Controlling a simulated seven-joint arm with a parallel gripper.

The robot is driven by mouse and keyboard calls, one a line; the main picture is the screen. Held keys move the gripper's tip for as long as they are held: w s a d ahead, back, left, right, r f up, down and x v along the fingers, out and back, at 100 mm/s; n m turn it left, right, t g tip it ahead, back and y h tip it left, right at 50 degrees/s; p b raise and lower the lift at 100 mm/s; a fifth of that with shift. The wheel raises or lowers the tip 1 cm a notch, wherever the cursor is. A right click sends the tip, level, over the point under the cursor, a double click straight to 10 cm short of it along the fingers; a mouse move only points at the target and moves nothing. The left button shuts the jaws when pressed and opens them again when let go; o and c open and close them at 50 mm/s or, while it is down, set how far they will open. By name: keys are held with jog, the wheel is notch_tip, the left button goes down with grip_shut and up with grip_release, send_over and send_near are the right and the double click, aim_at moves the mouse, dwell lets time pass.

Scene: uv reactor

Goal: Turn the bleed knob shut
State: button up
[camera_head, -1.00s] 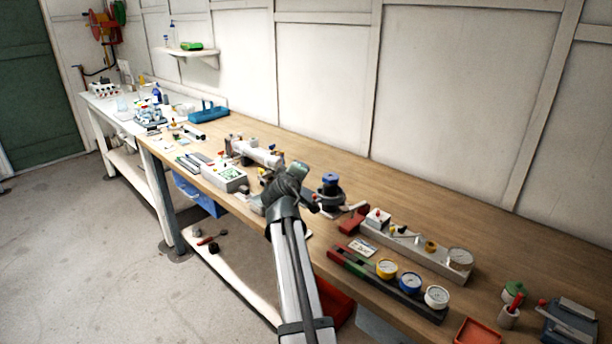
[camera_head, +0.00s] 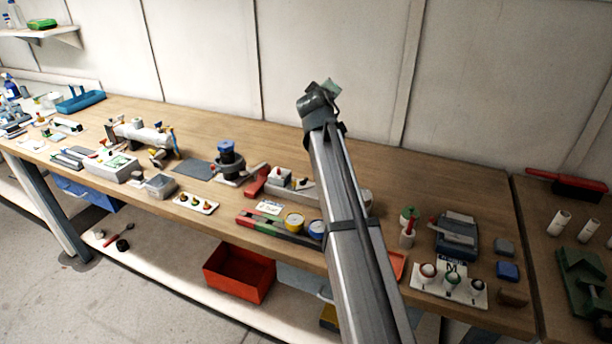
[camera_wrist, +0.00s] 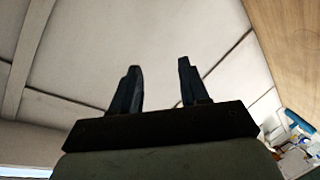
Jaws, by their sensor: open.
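My gripper (camera_head: 330,88) is raised in front of the wall, above the back of the bench, in the head view. In the wrist view its two dark fingers (camera_wrist: 159,66) stand apart with nothing between them, facing the wall. A pale grey block (camera_head: 284,190) with a white box and a red button on top sits on the bench. My arm covers most of its right part, including the yellow knob seen there earlier. I cannot tell which knob is the bleed knob. The gripper is well away from the block and touches nothing.
A gauge strip (camera_head: 262,226) lies along the front edge, partly behind my arm. A black device with a blue top (camera_head: 227,158) stands left of the block. A white knob plate (camera_head: 450,284) lies at the right. The bench's back strip (camera_head: 420,170) is clear.

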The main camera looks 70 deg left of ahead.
jog(key=w+d+m+h, duration=0.2)
jog(key=w+d, duration=0.1)
jog(key=w, duration=0.4)
jog(key=n+g+h, duration=0.4)
jog(key=g+h, duration=0.3)
jog(key=g, duration=0.3)
send_near(304, 179)
jog(key=x, duration=0.8)
jog(key=c, duration=0.8)
